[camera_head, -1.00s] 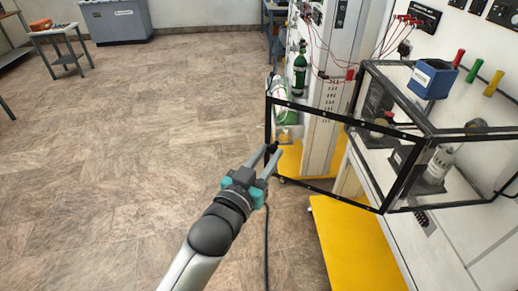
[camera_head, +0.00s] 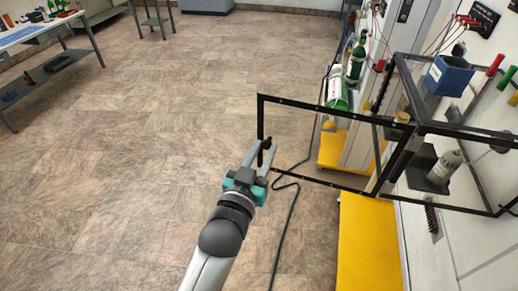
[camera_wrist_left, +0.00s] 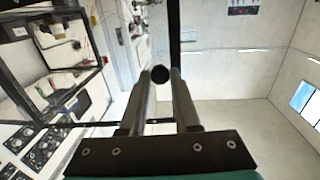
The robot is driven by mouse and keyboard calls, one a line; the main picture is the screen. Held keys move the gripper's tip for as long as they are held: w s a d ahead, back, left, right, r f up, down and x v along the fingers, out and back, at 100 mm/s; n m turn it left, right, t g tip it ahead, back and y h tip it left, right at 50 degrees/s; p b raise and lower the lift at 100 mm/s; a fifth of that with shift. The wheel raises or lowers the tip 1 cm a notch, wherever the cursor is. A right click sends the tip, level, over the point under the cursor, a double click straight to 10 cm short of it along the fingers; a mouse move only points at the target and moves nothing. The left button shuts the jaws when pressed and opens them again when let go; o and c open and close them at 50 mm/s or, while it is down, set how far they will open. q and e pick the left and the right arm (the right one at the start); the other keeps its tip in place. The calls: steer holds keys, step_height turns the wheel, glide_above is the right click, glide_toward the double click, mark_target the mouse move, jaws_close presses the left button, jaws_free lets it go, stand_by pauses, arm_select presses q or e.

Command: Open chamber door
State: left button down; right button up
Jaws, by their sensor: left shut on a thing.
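The chamber door (camera_head: 322,108) is a clear panel in a black frame. It stands swung out to the left from the glass chamber (camera_head: 447,125), which has black edges. My left gripper (camera_head: 264,152) is at the door's free left edge, shut on the black door handle (camera_head: 267,146). In the left wrist view the round dark end of the handle (camera_wrist_left: 160,74) sits between the two fingers, with the dark door edge bar (camera_wrist_left: 174,30) behind it. My right gripper is not in view.
Inside the chamber stands a grey-white bottle (camera_head: 445,167); a blue box (camera_head: 449,75) is on top. A yellow platform (camera_head: 366,240) lies below the chamber, and a black cable (camera_head: 287,215) runs along the floor. Open floor lies to the left.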

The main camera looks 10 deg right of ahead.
arm_select(q)
steer(key=shift+s+r, duration=0.1)
stand_by(0.3)
steer(key=c, duration=0.6)
jaws_free()
steer(key=shift+c, duration=0.2)
steer(key=shift+s+a, duration=0.1)
steer(key=b+v, duration=0.1)
steer(key=v, duration=1.4)
steer(key=shift+b, duration=0.4)
